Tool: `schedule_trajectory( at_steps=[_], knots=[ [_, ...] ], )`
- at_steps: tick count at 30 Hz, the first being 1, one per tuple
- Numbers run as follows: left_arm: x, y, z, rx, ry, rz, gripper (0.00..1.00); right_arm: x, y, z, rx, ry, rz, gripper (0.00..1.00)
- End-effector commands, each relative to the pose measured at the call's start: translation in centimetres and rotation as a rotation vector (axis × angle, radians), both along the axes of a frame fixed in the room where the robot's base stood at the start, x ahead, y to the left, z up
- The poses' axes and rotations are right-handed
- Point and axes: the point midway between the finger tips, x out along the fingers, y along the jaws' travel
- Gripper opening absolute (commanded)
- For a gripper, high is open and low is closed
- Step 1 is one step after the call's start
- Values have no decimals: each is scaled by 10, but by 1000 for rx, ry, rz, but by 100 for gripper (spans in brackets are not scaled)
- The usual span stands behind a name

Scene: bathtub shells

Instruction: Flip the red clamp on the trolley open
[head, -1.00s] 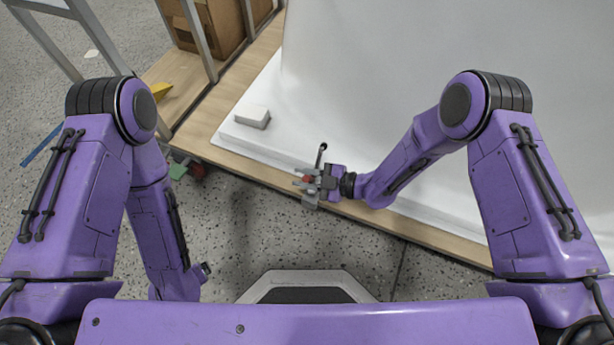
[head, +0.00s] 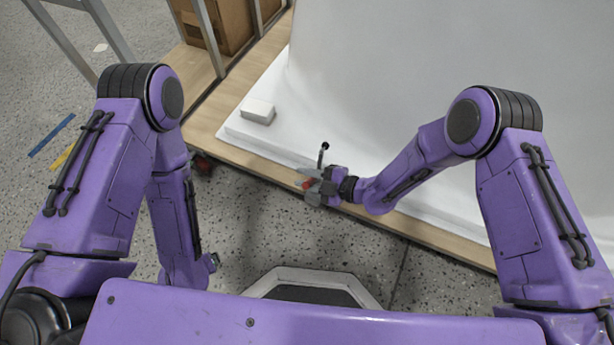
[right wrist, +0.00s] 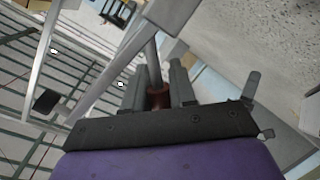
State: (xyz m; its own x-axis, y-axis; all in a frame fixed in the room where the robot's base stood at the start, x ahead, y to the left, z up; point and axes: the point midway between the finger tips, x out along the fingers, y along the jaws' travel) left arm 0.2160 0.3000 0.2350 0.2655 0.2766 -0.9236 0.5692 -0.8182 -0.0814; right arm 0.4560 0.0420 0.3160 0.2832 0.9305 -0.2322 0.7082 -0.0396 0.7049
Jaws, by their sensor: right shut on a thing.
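The red clamp (head: 307,184) is a small red and grey piece at the front edge of the trolley (head: 240,158), largely covered by my right gripper (head: 312,187). In the right wrist view, a dark red handle part (right wrist: 158,97) with a grey bar sits between the two grey fingers of my right gripper (right wrist: 157,88), which is shut on it. A thin black-tipped lever (head: 323,150) stands up next to the gripper in the head view.
A large white shell (head: 400,80) covers most of the trolley. A small white block (head: 258,111) lies near its left corner. A cardboard box (head: 225,22) and grey metal posts stand at the back left. Speckled floor (head: 255,220) is clear in front of the trolley.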

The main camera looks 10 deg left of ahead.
Motion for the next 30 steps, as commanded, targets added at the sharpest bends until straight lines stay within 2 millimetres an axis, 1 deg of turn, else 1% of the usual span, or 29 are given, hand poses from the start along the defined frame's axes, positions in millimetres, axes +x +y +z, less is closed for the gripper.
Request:
schedule_trajectory(
  at_steps=[1,2,3,4,11,14,17,21,24,27,30],
  knots=[
    [0,0,0,0,0,0,93,-2,-1,-2,-5,1,4,0],
    [0,0,0,0,0,0,93,-2,-1,-2,-5,1,4,32],
    [0,0,0,0,0,0,93,-2,-1,-2,-6,2,4,45],
    [0,0,0,0,0,0,93,-2,-1,-2,-5,1,4,46],
    [0,0,0,0,0,0,93,-1,-1,-1,-3,1,1,46],
    [0,0,3,0,0,0,93,-2,-6,2,-2,2,0,46],
    [0,0,10,1,-1,0,93,-6,-22,8,-3,4,-2,46],
    [1,1,20,2,-2,-1,93,-16,-54,17,-3,3,-3,46],
    [2,1,25,4,-2,-2,93,-23,-75,21,-2,2,-2,46],
    [2,2,28,4,-3,-2,93,-28,-90,23,-3,3,-1,46],
    [2,2,29,4,-3,-3,93,-30,-97,24,-2,2,0,46]
  ],
)
